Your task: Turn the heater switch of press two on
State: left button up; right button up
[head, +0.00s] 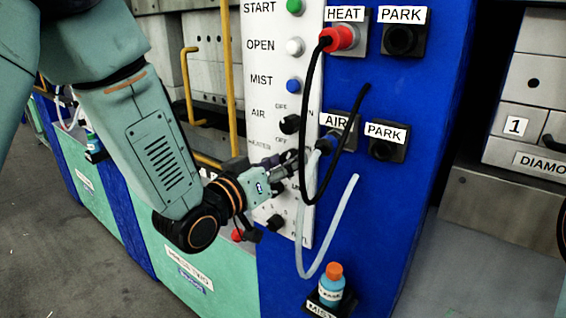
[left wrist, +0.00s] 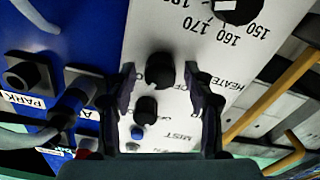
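The white control panel (head: 257,60) carries labels START, OPEN, MIST, AIR and HEATER. My left gripper (head: 291,167) is at the panel beside the HEATER label and hides the heater switch in the head view. In the left wrist view, the black heater switch (left wrist: 160,70) shows between the two fingertips of my left gripper (left wrist: 159,73). The fingers are apart, with a gap on each side of the knob. The depth between fingertips and knob is hard to judge. The switch's pointer direction is unclear. My right gripper is not in view.
The black air switch (head: 290,124) is just above, and also shows in the left wrist view (left wrist: 146,110). A red HEAT plug (head: 340,38), a black cable and a pale hose (head: 302,225) hang right of the panel. A blue bottle (head: 331,288) stands lower right. Yellow rails (head: 187,85) are left.

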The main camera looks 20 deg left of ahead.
pick_arm(q)
jog(key=shift+s+r, duration=0.1)
jog(key=shift+s, duration=0.1)
jog(key=c, duration=0.6)
grip_shut()
jog(key=shift+m, duration=0.4)
jog(key=shift+o, duration=1.7)
grip_release()
jog(key=o, duration=0.4)
jog(key=shift+w, duration=0.15)
